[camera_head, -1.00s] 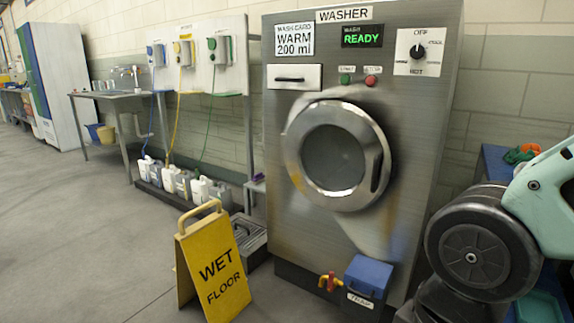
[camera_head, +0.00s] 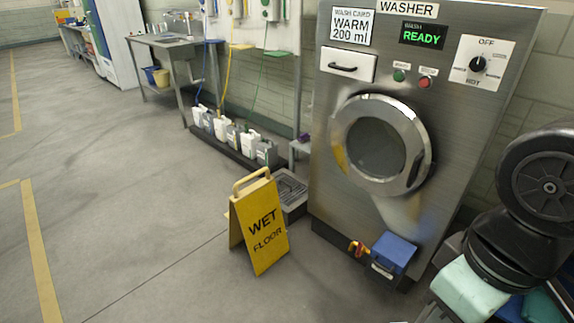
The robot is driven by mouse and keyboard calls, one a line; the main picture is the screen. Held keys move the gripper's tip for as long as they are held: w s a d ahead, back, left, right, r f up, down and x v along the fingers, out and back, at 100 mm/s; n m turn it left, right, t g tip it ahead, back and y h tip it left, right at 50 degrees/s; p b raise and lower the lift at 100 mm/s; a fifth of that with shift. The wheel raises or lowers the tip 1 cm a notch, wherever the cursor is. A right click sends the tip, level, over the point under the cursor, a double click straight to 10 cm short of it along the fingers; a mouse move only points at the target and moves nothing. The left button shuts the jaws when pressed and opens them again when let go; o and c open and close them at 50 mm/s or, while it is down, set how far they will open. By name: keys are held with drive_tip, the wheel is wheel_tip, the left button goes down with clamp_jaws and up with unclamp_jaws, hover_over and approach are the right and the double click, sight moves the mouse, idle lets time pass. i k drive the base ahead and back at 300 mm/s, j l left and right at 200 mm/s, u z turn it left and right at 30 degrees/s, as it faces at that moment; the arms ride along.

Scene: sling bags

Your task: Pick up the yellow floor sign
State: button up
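The yellow floor sign (camera_head: 264,232), lettered "WET FLOOR", stands upright as an A-frame on the grey floor, left of the washer. Its handle (camera_head: 252,181) is a yellow loop at the top, with free space around it. Part of its rear panel shows at the left. Nothing is touching the handle. Dark and pale green links of my arm show at the right edge, in front of the washer's right side. My gripper is not in view.
The washer (camera_head: 455,130) stands right of the sign, with a blue box (camera_head: 394,250) and a red-yellow valve (camera_head: 357,248) low at its front. A grey floor grate (camera_head: 290,190) lies behind the sign. Several jugs (camera_head: 222,127) line the wall. Open floor (camera_head: 130,200) lies left.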

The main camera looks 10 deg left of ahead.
sight(256, 216)
drive_tip(key=i+j+u, duration=0.2)
drive_tip(key=i+u, duration=0.15)
drive_tip(key=i, duration=0.9)
drive_tip(key=i+l+u, duration=0.1)
drive_tip(key=i+u, duration=0.3)
drive_tip(key=i, duration=0.85)
